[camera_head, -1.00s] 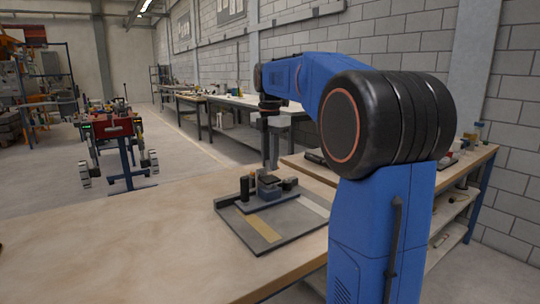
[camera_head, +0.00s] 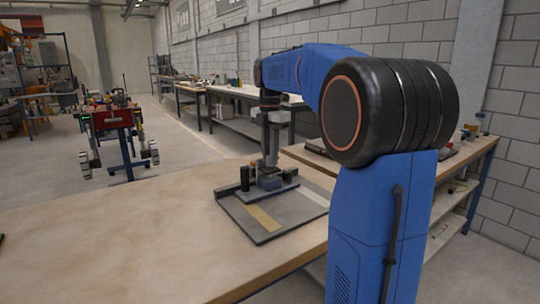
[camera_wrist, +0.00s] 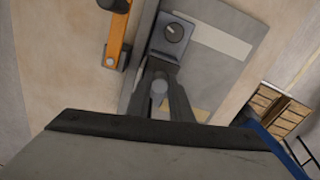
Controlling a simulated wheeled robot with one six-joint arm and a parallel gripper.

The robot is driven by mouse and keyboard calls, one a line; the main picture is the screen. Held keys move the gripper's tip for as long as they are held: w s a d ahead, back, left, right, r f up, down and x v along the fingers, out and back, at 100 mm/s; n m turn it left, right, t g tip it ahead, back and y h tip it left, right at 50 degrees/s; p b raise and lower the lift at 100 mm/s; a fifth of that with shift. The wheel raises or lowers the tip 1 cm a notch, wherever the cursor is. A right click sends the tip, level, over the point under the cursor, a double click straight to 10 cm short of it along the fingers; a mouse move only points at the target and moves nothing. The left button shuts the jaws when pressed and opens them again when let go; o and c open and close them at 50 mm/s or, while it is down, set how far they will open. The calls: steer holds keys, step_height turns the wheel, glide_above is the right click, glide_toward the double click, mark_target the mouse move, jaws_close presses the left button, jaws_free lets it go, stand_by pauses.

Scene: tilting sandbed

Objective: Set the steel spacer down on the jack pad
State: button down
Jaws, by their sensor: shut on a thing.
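My gripper (camera_wrist: 160,78) is shut on a small grey round piece, the steel spacer (camera_wrist: 159,88), seen between the fingers in the wrist view. Just beyond the fingertips is a blue-grey block with a dark round disc on top, which looks like the jack pad (camera_wrist: 174,32). The spacer appears beside the disc in that view; I cannot tell its height above the block. In the head view my gripper (camera_head: 268,155) points down close over the blue-grey block (camera_head: 269,182); the spacer cannot be made out there.
The block stands on a grey tray (camera_head: 262,232) with light strips, on a wooden bench (camera_head: 120,240). A black cylinder (camera_head: 244,178) stands left of the block. An orange bar with dark ends (camera_wrist: 117,38) lies left in the wrist view.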

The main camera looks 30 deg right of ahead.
steer(key=shift+f, duration=0.45)
stand_by(0.5)
steer(key=c, duration=1)
jaws_free()
steer(key=shift+c, duration=0.2)
steer(key=shift+r, duration=4)
